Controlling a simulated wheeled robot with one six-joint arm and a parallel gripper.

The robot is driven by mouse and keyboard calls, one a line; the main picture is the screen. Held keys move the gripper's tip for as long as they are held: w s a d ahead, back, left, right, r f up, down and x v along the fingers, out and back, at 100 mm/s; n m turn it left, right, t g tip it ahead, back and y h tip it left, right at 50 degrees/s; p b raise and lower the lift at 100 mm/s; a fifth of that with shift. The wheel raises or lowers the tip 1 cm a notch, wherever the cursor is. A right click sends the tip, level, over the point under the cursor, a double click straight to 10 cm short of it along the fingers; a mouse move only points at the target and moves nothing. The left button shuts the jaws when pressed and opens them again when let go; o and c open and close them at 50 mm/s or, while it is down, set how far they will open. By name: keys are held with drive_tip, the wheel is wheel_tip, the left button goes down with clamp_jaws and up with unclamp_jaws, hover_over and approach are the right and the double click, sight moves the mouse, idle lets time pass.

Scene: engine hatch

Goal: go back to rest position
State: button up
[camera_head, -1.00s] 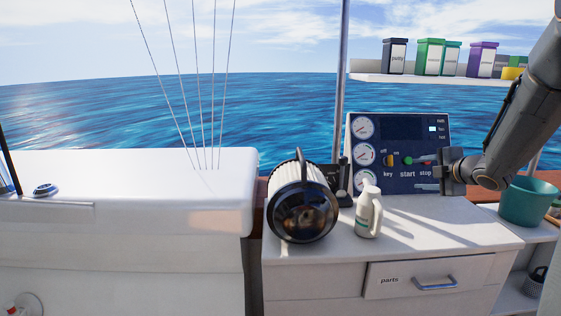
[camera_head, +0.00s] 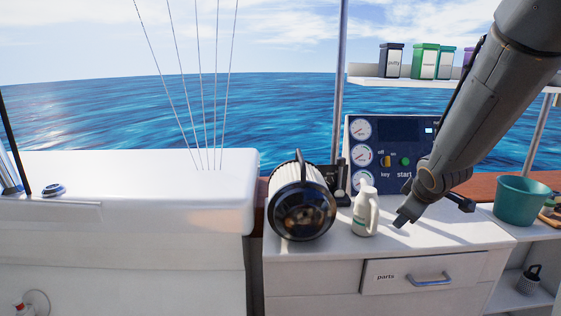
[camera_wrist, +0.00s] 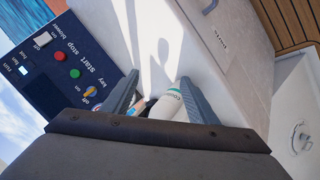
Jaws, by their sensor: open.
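My gripper (camera_head: 435,211) is open and points down over the white counter, to the right of a white bottle (camera_head: 366,213) in the head view. No thing is held in it. The control panel (camera_head: 389,131) with gauges, key switch and green start button stands behind the arm. My arm hides its right part in the head view. The wrist view also shows the red stop button (camera_wrist: 60,55).
A large cylindrical lamp-like object (camera_head: 303,205) stands left of the bottle. A teal bucket (camera_head: 520,203) sits at the right. The parts drawer (camera_head: 385,277) is shut. Labelled bins (camera_head: 424,61) stand on the upper shelf. The counter front is free.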

drive_tip(key=s+a+f+m+g, duration=0.1)
drive_tip(key=s+a+m+g, duration=0.1)
drive_tip(key=s+a, duration=0.3)
drive_tip(key=s+a+f+m+g+y+p, duration=0.1)
drive_tip(key=s+a, duration=0.4)
drive_tip(key=s, duration=0.8)
drive_tip(key=s+a+f+m+g, duration=0.2)
drive_tip(key=s+a+m+g, duration=0.3)
drive_tip(key=s, duration=0.4)
drive_tip(key=shift+a+f+m+y, duration=0.25)
drive_tip(key=shift+f+m+y, duration=0.05)
drive_tip(key=shift+y, duration=0.1)
drive_tip(key=shift+d, duration=0.1)
